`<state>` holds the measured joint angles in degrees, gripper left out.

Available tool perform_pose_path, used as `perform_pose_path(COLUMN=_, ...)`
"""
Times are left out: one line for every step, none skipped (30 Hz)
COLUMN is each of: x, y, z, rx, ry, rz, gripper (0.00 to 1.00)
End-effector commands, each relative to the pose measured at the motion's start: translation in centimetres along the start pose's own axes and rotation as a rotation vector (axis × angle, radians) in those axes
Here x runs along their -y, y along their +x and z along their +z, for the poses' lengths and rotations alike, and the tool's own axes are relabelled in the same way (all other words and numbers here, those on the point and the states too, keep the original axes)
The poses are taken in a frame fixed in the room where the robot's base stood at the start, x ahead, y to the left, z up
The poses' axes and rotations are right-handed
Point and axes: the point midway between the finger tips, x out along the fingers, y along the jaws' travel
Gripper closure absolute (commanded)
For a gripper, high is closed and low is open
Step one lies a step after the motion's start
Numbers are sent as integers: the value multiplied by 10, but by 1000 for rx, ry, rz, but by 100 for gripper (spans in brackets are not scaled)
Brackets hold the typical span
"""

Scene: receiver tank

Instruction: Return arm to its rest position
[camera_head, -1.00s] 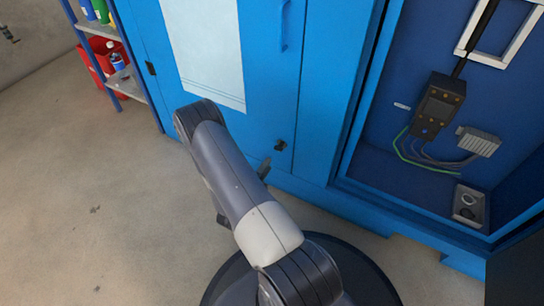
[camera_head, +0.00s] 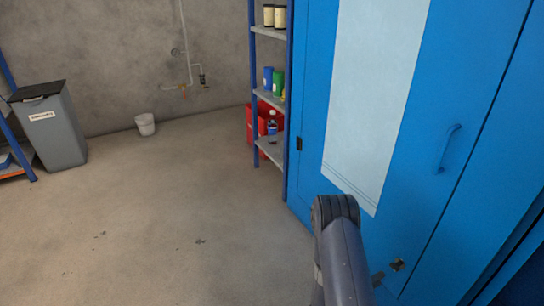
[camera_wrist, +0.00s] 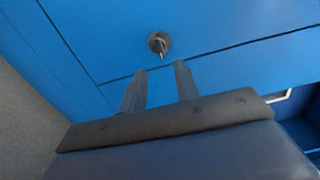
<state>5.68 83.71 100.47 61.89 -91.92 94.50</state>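My gripper (camera_wrist: 160,68) shows in the wrist view with two grey fingers apart and nothing between them. Its fingers point at the blue cabinet front (camera_wrist: 230,75), just below a round metal lock or knob (camera_wrist: 159,44); I cannot tell whether they touch the cabinet. In the head view my grey arm (camera_head: 342,250) rises from the bottom edge in front of the blue cabinet door (camera_head: 450,85). A small dark fitting (camera_head: 398,265) sits low on that door, right of my arm. Most of my gripper is hidden behind the arm in the head view.
A blue-framed shelf (camera_head: 272,98) with a red bin (camera_head: 259,122) and bottles stands left of the cabinet. A grey waste bin (camera_head: 50,130) and white bucket (camera_head: 145,124) stand by the back wall. The concrete floor (camera_head: 150,220) at left is mostly clear.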

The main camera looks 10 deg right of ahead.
Motion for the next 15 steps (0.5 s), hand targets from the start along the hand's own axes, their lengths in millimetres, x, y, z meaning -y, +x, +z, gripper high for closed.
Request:
perform_pose_path(x=-2, y=10, z=-1, rx=-5, ry=5, rz=-1, gripper=70)
perform_pose_path(x=-2, y=15, z=-1, rx=-6, ry=4, rz=-1, gripper=70)
perform_pose_path(x=-3, y=22, z=-1, rx=-5, ry=4, rz=0, gripper=70)
perform_pose_path(x=-2, y=27, z=-1, rx=-6, ry=5, rz=-1, gripper=70)
perform_pose_path(x=-2, y=32, z=-1, rx=-4, ry=5, rz=-2, gripper=70)
perform_pose_path(x=-2, y=39, z=-1, rx=-6, ry=4, rz=-3, gripper=70)
perform_pose_path(x=-2, y=44, z=-1, rx=-4, ry=4, rz=-2, gripper=70)
perform_pose_path(x=-2, y=49, z=-1, rx=-5, ry=4, rz=-2, gripper=70)
perform_pose_path(x=-2, y=55, z=-1, rx=-4, ry=3, rz=-2, gripper=70)
perform_pose_path(x=-2, y=59, z=-1, rx=-4, ry=4, rz=-2, gripper=70)
perform_pose_path(x=-2, y=63, z=-1, rx=-4, ry=4, rz=-3, gripper=70)
perform_pose_path(x=-1, y=68, z=0, rx=-2, ry=4, rz=-3, gripper=70)
perform_pose_path(x=-1, y=71, z=0, rx=-2, ry=4, rz=-2, gripper=70)
perform_pose_path(x=-1, y=74, z=0, rx=-3, ry=3, rz=-1, gripper=70)
perform_pose_path(x=-1, y=77, z=0, rx=-2, ry=2, rz=-1, gripper=70)
